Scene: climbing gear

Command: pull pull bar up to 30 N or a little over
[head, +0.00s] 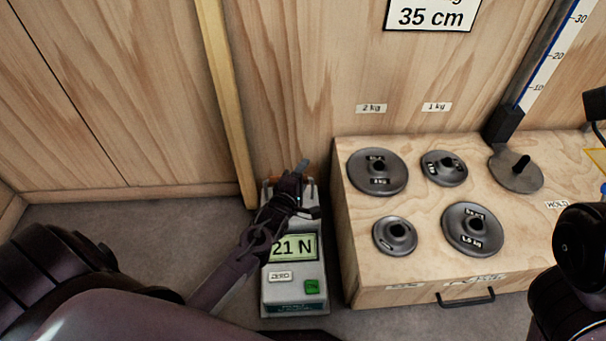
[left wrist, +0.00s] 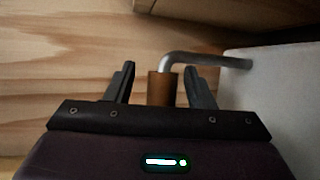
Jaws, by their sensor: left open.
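The force gauge (head: 295,291) is a grey box on the floor against the wooden wall. Its green display (head: 291,247) reads 21 N, with the left edge partly covered by my arm. The pull bar (left wrist: 162,88) shows in the left wrist view as an orange-brown grip on a bent metal rod (left wrist: 205,60). My left gripper (left wrist: 160,82) is open, with one finger on each side of the grip and small gaps visible. In the head view my left gripper (head: 298,180) is over the gauge's far end and hides most of the bar.
A wooden box (head: 345,240) stands close right of the gauge, with several dark weight plates (head: 378,172) on top and a drawer handle (head: 466,299) in front. A yellowish wooden post (head: 228,100) rises behind left. Carpet (head: 120,225) is clear at left. My right arm shows at the right edge.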

